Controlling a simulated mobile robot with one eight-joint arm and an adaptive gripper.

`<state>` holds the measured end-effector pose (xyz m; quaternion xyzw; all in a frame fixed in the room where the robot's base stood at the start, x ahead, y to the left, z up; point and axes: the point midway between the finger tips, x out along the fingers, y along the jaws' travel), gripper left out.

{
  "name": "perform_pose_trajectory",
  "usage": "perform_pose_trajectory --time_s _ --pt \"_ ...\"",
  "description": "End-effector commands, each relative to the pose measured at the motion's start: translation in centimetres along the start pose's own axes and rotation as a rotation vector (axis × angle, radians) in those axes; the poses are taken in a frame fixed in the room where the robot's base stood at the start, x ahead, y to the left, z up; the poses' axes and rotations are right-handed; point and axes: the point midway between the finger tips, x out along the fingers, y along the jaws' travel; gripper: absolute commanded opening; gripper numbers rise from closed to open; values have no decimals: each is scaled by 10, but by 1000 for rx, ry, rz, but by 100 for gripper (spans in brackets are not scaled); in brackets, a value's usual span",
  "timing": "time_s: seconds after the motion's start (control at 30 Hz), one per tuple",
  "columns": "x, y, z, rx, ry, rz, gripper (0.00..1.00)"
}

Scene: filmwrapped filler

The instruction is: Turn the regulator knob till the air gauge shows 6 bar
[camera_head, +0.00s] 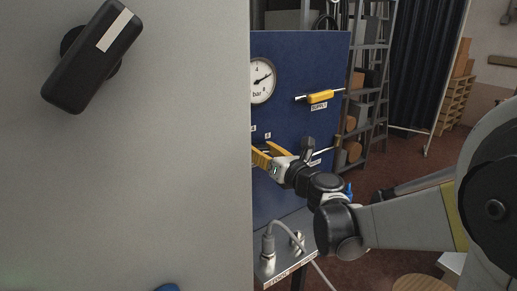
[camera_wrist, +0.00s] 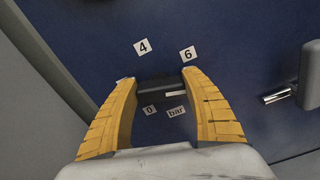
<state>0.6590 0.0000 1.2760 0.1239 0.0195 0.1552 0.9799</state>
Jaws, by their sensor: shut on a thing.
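The round white air gauge (camera_head: 261,80) is on the blue panel (camera_head: 300,60). Its dark needle points right and a little upward, between the 4 and the 8; the exact reading is too small to tell. My gripper (camera_head: 262,155) is at the panel below the gauge. In the wrist view, the yellow fingers of my gripper (camera_wrist: 157,77) are shut on the dark regulator knob (camera_wrist: 155,86), one on each side. A white mark shows on the knob's right part. Labels 4, 6, 0 and bar surround it. In the head view, the knob is hidden.
A large grey door or panel (camera_head: 150,180) with a black handle (camera_head: 92,55) fills the left and hides part of the blue panel. A yellow supply lever (camera_head: 320,97) is right of the gauge. A ledge (camera_head: 290,270) with a cable connector (camera_head: 268,245) lies below.

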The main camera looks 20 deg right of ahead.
Motion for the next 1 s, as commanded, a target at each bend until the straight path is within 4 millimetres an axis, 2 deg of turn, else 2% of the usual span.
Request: perform_pose_trajectory --time_s 0.47,0.5,0.53,0.87,1.0 --pt "0 0 0 11 0 0 25" --pt "0 0 0 11 0 0 67" --pt "0 0 0 11 0 0 76" --pt "-1 0 0 10 0 0 78" --pt "-15 -1 0 10 0 -2 78"
